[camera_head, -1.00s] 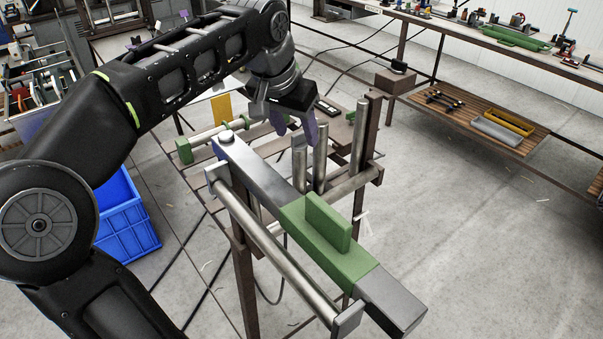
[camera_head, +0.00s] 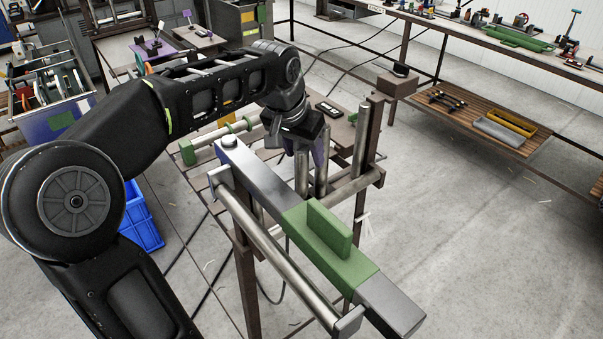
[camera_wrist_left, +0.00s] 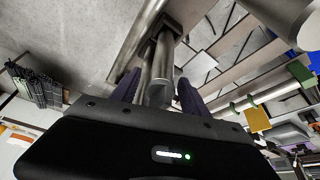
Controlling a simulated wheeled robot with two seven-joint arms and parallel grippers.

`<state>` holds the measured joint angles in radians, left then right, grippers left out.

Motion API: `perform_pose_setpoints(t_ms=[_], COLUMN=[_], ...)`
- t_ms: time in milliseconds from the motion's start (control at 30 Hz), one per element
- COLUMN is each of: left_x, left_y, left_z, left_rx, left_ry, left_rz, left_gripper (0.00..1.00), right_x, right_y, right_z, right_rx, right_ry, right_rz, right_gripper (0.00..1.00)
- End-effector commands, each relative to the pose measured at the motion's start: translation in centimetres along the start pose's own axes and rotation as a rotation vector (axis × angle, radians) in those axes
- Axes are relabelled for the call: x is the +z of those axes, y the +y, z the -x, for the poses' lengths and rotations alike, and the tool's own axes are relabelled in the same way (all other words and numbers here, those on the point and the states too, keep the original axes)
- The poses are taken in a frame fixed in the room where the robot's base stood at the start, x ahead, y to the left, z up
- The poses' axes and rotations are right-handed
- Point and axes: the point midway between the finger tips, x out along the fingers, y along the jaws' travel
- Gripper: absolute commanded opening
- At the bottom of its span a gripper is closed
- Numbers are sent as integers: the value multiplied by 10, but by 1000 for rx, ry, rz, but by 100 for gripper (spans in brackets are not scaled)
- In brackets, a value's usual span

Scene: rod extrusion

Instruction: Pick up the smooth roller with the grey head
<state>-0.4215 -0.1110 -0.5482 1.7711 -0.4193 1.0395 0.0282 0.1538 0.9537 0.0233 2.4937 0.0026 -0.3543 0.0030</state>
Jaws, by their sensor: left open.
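My left gripper (camera_head: 309,152) is open, pointing down at the upright metal rods at the far end of the rack. In the left wrist view a smooth grey roller (camera_wrist_left: 157,72) with a round grey end stands between the two purple fingers, with gaps on both sides. In the head view, grey rods show at the gripper: one (camera_head: 301,178) on the left, one (camera_head: 321,172) beside it. The gripper hides part of their tops, so I cannot tell which is between the fingers. My right gripper is not in view.
A taller rod (camera_head: 360,142) stands right of the gripper by a brown post (camera_head: 373,130). A long grey bar with a green block (camera_head: 335,250) runs along the rack close by. A roller with green ends (camera_head: 215,138) lies behind. Open floor (camera_head: 480,240) is on the right.

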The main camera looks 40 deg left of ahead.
Motion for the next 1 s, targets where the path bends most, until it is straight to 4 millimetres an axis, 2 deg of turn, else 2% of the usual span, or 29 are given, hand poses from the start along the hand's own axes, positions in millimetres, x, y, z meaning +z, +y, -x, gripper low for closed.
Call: perform_pose_setpoints(t_ms=[133,700,1000], left_x=[0,0,0], left_y=[0,0,0], left_z=[-11,-10,-10], left_rx=[-1,-1,-1], left_ry=[0,1,1], left_rz=[0,1,1], left_gripper=[53,53,28], right_x=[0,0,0], right_y=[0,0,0], right_z=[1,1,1], right_rx=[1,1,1], right_ry=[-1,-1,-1], right_rz=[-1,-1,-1], right_gripper=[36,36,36])
